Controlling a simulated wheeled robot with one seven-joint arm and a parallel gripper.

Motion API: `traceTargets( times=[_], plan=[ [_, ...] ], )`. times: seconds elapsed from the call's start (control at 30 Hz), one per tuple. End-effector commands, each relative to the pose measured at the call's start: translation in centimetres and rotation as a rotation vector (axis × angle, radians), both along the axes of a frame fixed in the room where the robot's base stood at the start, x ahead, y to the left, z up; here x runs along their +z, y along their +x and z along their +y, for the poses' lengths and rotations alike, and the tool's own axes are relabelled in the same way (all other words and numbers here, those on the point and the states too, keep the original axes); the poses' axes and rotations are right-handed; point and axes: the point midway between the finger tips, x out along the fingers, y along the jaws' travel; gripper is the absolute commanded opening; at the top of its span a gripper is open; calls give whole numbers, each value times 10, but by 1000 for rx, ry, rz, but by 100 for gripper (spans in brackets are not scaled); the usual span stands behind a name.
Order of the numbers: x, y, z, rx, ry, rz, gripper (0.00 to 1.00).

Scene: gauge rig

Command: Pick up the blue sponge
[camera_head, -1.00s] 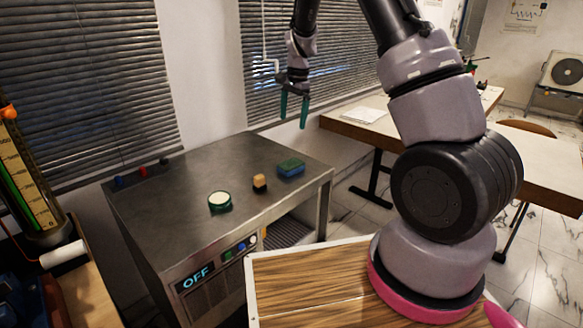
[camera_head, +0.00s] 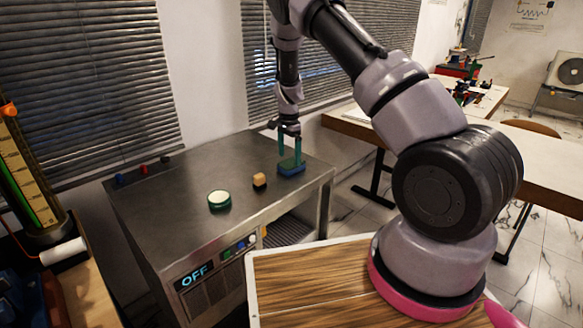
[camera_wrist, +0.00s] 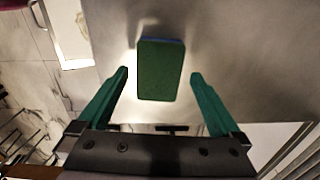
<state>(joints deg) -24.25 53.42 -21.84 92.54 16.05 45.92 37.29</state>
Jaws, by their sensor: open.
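The blue sponge (camera_head: 291,170) lies on the metal-topped cabinet near its right edge. It has a green top face, which fills the middle of the wrist view (camera_wrist: 160,70), with a thin blue rim showing. My gripper (camera_head: 290,158) points down at the sponge, its green fingers low over it. In the wrist view the open fingers (camera_wrist: 160,76) stand to the left and right of the sponge's near part, with a gap on each side. The frames do not show clearly how high the fingertips are above the metal top.
Small coloured knobs (camera_head: 142,171) line the back left edge of the metal top (camera_head: 180,190).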

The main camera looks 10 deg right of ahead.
Motion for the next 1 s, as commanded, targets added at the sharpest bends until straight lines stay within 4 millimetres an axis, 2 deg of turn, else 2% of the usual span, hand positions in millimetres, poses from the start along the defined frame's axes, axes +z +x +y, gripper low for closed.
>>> traceTargets(
  times=[0.2, 0.47, 0.57, 0.6, 0.67, 0.87, 1.0],
  plan=[
    [-34, 0, -3, -1, -1, 3, 100],
    [-40, 0, -2, -1, 0, 1, 100],
    [-40, 0, -2, -1, 0, 1, 66],
    [-40, 0, -2, -1, 0, 1, 50],
    [-40, 0, -2, -1, 0, 1, 29],
    [-39, 0, -2, -1, 0, 1, 28],
    [-30, 1, -2, 0, 0, -1, 28]
  ],
)
